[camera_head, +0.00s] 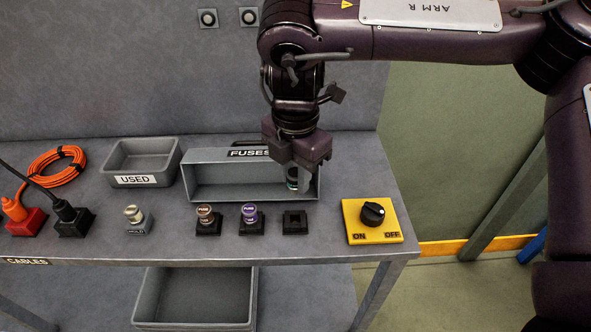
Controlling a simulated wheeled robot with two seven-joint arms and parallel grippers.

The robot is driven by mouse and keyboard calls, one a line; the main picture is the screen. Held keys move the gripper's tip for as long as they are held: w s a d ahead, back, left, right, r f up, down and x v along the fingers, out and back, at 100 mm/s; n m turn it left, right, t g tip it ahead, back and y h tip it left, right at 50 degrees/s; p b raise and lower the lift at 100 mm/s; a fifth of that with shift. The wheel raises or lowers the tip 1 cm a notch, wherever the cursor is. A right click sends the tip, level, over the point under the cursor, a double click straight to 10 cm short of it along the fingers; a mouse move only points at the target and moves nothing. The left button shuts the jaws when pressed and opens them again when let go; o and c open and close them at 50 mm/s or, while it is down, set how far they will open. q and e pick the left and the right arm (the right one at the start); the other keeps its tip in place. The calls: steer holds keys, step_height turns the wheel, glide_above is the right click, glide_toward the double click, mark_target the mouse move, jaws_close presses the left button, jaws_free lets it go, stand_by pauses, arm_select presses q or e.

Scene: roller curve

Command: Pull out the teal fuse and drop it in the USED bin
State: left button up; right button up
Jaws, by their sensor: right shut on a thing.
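My right gripper (298,170) points down at the right end of the FUSES box, shut on the teal fuse (292,181). The fuse is mostly hidden by the fingers; a dark and teal part shows. It is held above and behind an empty black socket (294,223), apart from it. The USED bin (140,163) is a grey open tray at the back left of the bench, and the part of its inside that shows is empty. My left gripper is not in view.
In front are a brown-topped fuse (205,216), a purple fuse (250,216) and a pale-knobbed part (133,214). A yellow switch plate (371,232) is at right; orange cable (57,167) at left.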

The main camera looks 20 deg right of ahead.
mark_target(296, 186)
steer(key=shift+f+b, duration=0.75)
steer(key=shift+f, duration=0.75)
